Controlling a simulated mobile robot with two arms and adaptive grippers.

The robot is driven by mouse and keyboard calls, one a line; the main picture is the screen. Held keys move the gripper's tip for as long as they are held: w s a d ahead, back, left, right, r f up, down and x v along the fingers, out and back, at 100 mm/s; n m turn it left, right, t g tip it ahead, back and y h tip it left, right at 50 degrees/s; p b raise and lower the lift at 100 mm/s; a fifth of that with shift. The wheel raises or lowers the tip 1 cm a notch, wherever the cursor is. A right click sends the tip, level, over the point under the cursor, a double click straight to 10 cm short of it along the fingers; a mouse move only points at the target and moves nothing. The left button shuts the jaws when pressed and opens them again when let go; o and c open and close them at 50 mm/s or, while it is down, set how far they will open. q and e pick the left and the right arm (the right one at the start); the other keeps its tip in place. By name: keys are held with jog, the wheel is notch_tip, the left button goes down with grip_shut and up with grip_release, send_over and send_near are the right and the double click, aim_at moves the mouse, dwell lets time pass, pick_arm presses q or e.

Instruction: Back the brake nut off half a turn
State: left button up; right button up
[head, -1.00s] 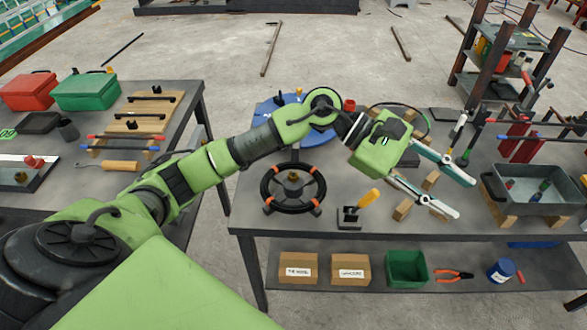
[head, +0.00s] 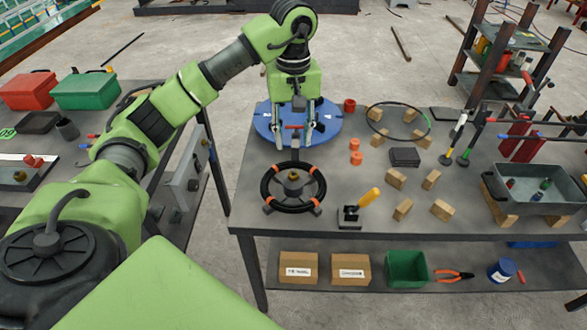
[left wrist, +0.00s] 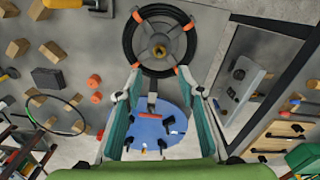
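The brass-coloured nut (head: 293,175) sits upright at the centre of a black ring-shaped reel (head: 271,195) with orange bands, on the right-hand table. The nut also shows in the left wrist view (left wrist: 160,50), inside the reel (left wrist: 138,62). My left gripper (head: 294,146) points down above the table, just behind the reel. Its two fingers are apart with nothing held between them. In the left wrist view the fingertips (left wrist: 161,78) stand short of the nut, near the reel's orange-banded edge. My right gripper is not in view.
A numbered blue disc (head: 265,125) lies behind the reel. Wooden blocks (head: 396,179), orange pieces (head: 355,158) and a grey tray (head: 535,197) lie further right. A grey panel (head: 186,180) stands by the left table.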

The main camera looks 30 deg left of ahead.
aim_at(294, 173)
pick_arm(q)
notch_tip(294, 173, down, 11)
jog(key=shift+f+p, duration=0.1)
jog(key=shift+p, duration=0.95)
grip_shut()
